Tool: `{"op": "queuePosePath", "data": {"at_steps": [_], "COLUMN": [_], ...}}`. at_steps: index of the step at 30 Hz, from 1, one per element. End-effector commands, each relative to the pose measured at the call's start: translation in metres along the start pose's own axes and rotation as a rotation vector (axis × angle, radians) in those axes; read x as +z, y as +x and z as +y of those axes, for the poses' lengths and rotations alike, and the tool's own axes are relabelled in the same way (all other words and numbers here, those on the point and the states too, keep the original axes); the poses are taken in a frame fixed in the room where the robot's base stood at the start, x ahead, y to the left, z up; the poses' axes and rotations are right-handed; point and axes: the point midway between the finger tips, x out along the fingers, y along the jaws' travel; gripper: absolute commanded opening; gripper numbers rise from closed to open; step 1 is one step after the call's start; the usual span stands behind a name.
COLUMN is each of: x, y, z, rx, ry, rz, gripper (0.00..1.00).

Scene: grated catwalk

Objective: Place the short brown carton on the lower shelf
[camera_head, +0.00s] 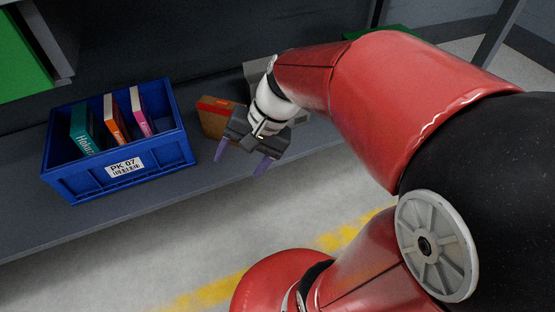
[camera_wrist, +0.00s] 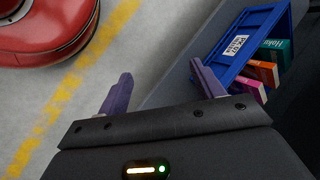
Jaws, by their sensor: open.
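A short brown carton (camera_head: 214,122) with a red band along its top stands on the dark grey shelf (camera_head: 120,215), just right of a blue crate. My gripper (camera_head: 241,159) is in front of the carton and hides its right part. Its two purple fingers are spread apart and point down past the shelf's front edge, with nothing between them. In the wrist view my gripper (camera_wrist: 162,88) is also open and empty. The carton does not show in the wrist view. I cannot tell whether the gripper touches the carton.
The blue crate (camera_head: 68,180), labelled PK 07, holds several upright books; it also shows in the wrist view (camera_wrist: 218,58). A grey object (camera_head: 257,70) stands partly hidden behind my arm. A green item (camera_head: 20,60) is at upper left. The floor with yellow stripe (camera_head: 210,292) is clear.

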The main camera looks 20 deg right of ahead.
Motion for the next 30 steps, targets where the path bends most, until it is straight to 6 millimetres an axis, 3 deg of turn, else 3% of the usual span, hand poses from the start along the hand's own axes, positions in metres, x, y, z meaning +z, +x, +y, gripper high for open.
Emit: {"op": "queuePosePath", "data": {"at_steps": [1, 4, 12, 25, 30], "x": [0.014, 0.029, 0.045, 0.046, 0.050], "y": [-0.011, -0.029, -0.063, -0.070, -0.094], "z": [0.006, 0.022, 0.046, 0.048, 0.036], "rx": [0.053, 0.158, 0.328, 0.352, 0.351], "ry": [-0.111, -0.302, -0.607, -0.642, -0.641], "rz": [0.075, 0.209, 0.455, 0.483, 0.483], "gripper": [0.67, 0.67, 0.67, 0.67, 0.67]}}
